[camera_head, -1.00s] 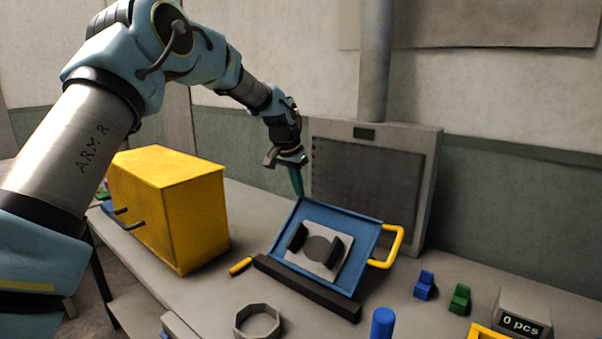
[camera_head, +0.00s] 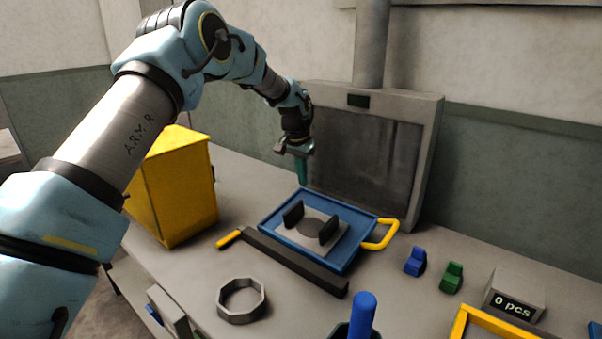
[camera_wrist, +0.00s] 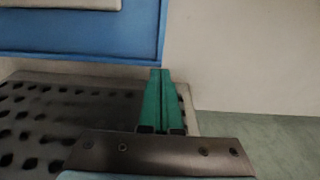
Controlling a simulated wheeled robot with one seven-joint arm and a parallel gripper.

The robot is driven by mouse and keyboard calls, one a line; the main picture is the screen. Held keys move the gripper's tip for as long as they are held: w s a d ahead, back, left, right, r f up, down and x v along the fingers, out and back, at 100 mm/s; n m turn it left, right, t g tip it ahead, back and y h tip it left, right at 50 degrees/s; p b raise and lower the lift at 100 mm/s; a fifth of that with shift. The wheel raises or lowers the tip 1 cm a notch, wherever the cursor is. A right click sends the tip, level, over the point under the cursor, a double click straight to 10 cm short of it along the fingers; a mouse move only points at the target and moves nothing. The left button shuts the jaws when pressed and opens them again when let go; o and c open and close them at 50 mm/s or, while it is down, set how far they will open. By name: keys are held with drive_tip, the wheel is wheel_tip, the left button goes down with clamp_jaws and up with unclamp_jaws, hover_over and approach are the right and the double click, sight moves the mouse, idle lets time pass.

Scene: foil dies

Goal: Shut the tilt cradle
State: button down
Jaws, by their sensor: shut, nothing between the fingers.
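The tilt cradle is a blue tray (camera_head: 276,208) with a grey plate and two black upright blocks on it. It lies nearly flat behind a dark bar (camera_head: 293,262). A yellow handle (camera_head: 384,237) sticks out from its right side. My gripper (camera_head: 302,182) points down at the tray's far left corner, its teal fingers shut and empty. In the wrist view, the fingertips (camera_wrist: 160,72) overlap the edge of the blue tray (camera_wrist: 75,35) near a corner. I cannot tell whether they touch it.
A yellow cabinet (camera_head: 172,195) stands to the left. A grey panelled unit (camera_head: 428,150) stands behind the cradle. A grey ring (camera_head: 241,317), a blue cylinder (camera_head: 362,318), blue (camera_head: 415,262) and green (camera_head: 452,278) blocks and a counter display (camera_head: 515,300) lie in front and right.

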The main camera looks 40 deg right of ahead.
drive_tip(key=shift+w+d+f+b, duration=0.1)
drive_tip(key=shift+d+f+b, duration=0.1)
drive_tip(key=shift+f, duration=0.4)
drive_tip(key=shift+d+f+b, duration=0.15)
drive_tip(key=shift+f+b, duration=0.1)
drive_tip(key=shift+f, duration=0.4)
drive_tip(key=shift+w+d+f+b, duration=0.1)
drive_tip(key=shift+d+f+b, duration=0.1)
drive_tip(key=shift+f, duration=0.4)
